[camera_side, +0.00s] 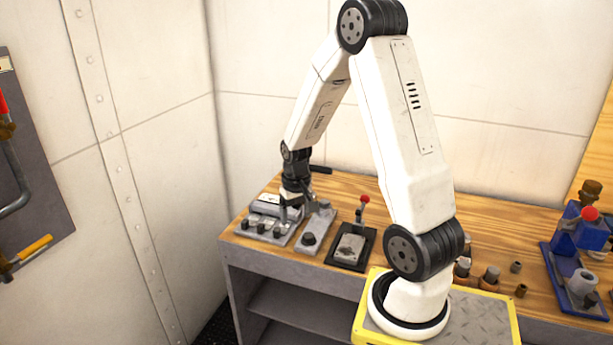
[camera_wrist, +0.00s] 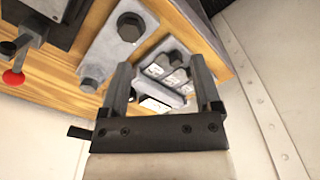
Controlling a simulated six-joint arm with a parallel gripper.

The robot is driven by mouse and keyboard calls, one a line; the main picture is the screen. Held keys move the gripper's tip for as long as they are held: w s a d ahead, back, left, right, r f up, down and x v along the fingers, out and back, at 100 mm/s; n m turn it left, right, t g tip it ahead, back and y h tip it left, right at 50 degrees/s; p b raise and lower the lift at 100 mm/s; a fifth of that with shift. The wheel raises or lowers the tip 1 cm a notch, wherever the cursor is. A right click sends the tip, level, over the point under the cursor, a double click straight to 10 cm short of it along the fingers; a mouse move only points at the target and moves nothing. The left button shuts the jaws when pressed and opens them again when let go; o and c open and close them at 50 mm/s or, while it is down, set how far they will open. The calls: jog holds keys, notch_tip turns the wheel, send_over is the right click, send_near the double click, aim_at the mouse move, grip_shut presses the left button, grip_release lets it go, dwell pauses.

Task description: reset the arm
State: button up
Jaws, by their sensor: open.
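My gripper (camera_side: 291,208) is at the left end of the wooden bench in the side view, pointing down just over a grey panel (camera_side: 268,229) with several dark knobs along its front. In the wrist view my gripper (camera_wrist: 162,76) has its two fingers spread apart, with the grey panel (camera_wrist: 172,60) showing between and beyond them. I see nothing held between the fingers. The side view does not show clearly whether the fingertips touch the panel.
Right of the panel are a grey plate with a dark knob (camera_side: 310,239) and a black-framed plate (camera_side: 349,246) with a red-tipped lever (camera_side: 362,209). Small cylinders (camera_side: 491,276) and a blue device (camera_side: 575,262) stand farther right. A wall rises close behind the bench (camera_side: 345,187).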

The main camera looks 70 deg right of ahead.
jog(key=a+r+n+t, duration=0.1)
jog(key=a+n, duration=0.3)
jog(key=a, duration=0.7)
jog(key=s+a+r+n+t, duration=0.1)
jog(key=a+r+n, duration=0.2)
jog(key=a, duration=0.8)
jog(key=shift+n, duration=0.4)
